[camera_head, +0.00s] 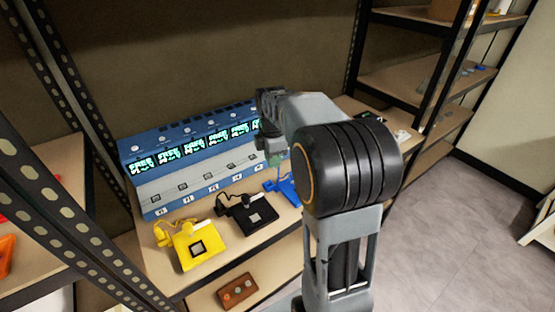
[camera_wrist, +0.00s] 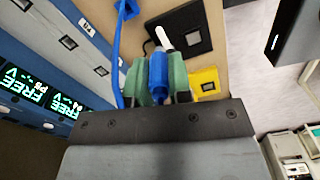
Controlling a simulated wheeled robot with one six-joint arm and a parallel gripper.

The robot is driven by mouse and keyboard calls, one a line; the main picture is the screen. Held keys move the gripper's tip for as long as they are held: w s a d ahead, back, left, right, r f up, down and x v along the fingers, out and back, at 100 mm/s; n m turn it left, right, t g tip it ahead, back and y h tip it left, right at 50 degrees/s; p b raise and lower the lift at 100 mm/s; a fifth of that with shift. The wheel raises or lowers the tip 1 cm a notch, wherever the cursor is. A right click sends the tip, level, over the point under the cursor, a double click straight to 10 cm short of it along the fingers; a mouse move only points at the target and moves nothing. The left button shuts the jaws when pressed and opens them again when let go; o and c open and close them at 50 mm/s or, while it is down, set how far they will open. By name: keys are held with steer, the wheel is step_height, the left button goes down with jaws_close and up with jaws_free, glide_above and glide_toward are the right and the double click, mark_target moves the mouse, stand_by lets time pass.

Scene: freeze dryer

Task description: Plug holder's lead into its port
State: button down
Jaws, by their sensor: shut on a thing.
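My gripper (camera_wrist: 158,82) is shut on the blue plug (camera_wrist: 157,72), held between its green finger pads in the wrist view. A blue lead (camera_wrist: 118,50) runs up beside the fingers. In the head view my gripper (camera_head: 275,155) is in front of the right part of the blue-grey freeze dryer (camera_head: 168,190). The blue holder (camera_head: 289,190) lies on the shelf below, partly hidden by my arm. The dryer's front has a row of small dark square ports; one port (camera_wrist: 68,42) shows left of the fingers in the wrist view. The plug is apart from the ports visible there.
A black holder (camera_head: 262,214) and a yellow holder (camera_head: 184,255) with their leads lie left of the blue one. The dryer's displays (camera_head: 193,147) read FREE. A brown block (camera_head: 238,291) lies on the lower shelf. Perforated rack posts (camera_head: 75,240) stand at the left.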

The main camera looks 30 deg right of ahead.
steer(key=shift+w, duration=0.6)
steer(key=w+p, duration=0.6)
steer(key=w, duration=0.3)
steer(key=shift+d+p, duration=0.2)
steer(key=shift+p, duration=0.2)
